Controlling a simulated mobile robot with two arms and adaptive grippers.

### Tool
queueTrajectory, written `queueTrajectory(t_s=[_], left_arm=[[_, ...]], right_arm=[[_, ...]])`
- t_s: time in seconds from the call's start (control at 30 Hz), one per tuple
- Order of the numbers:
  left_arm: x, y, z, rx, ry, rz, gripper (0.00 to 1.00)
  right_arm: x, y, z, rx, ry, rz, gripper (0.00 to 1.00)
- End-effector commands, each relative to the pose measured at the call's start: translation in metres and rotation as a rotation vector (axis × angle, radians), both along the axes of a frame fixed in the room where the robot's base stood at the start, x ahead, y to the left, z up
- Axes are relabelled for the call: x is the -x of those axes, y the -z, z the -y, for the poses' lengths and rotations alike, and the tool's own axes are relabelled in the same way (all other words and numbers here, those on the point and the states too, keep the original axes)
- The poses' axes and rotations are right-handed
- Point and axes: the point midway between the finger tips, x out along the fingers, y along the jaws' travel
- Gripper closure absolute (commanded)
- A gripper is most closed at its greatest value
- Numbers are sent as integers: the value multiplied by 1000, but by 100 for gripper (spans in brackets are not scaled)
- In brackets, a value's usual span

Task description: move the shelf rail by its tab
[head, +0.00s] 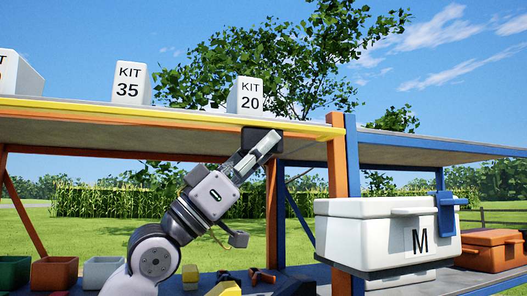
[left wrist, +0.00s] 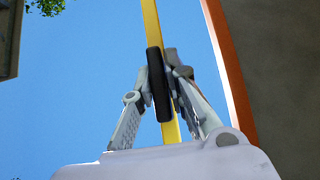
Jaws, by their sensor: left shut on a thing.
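The shelf rail (head: 180,110) is a long yellow bar along the front edge of the upper shelf. It also shows in the left wrist view as a yellow strip (left wrist: 152,22) running up the picture. Its dark tab (head: 252,132) is near the right end of the shelf, partly hidden by my gripper. In the left wrist view the black tab (left wrist: 158,88) lies between my fingers. My left gripper (head: 264,145) reaches up from below and is shut on the tab; it also shows in the left wrist view (left wrist: 160,76). My right gripper is not in view.
White boxes marked KIT 35 (head: 129,83) and KIT 20 (head: 246,97) stand on the upper shelf (head: 100,129). An orange post (head: 342,180) and a white cooler marked M (head: 375,230) are to the right. Coloured bins (head: 54,272) sit low at left.

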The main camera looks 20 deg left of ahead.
Motion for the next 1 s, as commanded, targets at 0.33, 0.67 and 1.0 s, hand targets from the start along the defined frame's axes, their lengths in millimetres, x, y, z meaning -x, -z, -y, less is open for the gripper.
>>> queueTrajectory(t_s=[0.33, 0.67, 1.0], left_arm=[[1, -2, -1, 0, -4, 4, 85], [0, -1, 0, -1, -1, 1, 68], [3, 7, -6, -1, -4, -2, 68]], right_arm=[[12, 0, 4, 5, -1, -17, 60], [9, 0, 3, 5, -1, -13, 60], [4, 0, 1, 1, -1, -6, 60]])
